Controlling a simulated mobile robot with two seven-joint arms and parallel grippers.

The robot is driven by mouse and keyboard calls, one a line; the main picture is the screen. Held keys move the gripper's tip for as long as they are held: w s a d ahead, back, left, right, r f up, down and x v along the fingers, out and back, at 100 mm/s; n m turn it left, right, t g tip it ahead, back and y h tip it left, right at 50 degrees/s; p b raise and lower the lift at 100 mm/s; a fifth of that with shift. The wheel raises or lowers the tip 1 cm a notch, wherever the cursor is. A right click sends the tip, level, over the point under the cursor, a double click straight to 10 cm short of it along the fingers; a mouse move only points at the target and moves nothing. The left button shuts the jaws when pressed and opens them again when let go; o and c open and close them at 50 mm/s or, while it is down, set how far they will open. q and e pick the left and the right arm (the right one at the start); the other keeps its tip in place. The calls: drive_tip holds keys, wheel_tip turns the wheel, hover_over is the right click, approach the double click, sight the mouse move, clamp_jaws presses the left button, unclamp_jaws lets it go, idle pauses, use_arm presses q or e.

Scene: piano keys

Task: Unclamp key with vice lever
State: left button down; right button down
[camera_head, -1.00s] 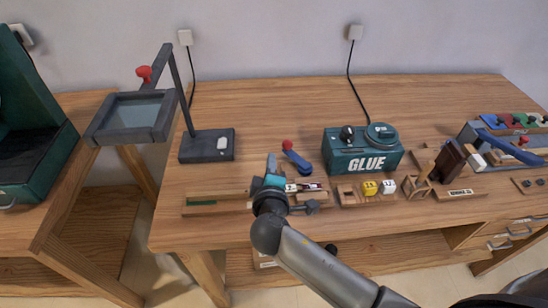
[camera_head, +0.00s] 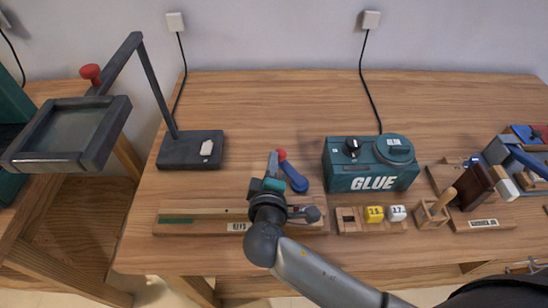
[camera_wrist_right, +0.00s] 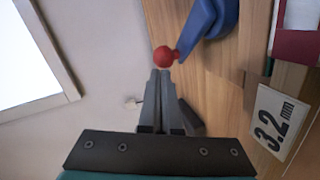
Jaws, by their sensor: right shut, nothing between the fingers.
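The vice lever is blue with a red ball knob (camera_head: 281,154). Its blue arm (camera_head: 294,176) slants down to the right on the table. My right gripper (camera_head: 273,158) is shut and empty, with its fingertips just left of the knob. In the right wrist view the red knob (camera_wrist_right: 165,56) is at the fingertips (camera_wrist_right: 160,76), touching or nearly so, and not between them. The blue lever (camera_wrist_right: 205,20) runs up and right from it. My wrist hides much of the vice area, and I cannot make out the clamped key. My left gripper is out of view.
A wooden rail (camera_head: 180,229) lies below my gripper. A black lamp base (camera_head: 190,150) is at left. The back middle of the table is clear.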

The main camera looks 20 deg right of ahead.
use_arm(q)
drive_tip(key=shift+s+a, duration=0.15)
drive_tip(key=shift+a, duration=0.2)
use_arm(e)
drive_tip(key=shift+a, duration=0.1)
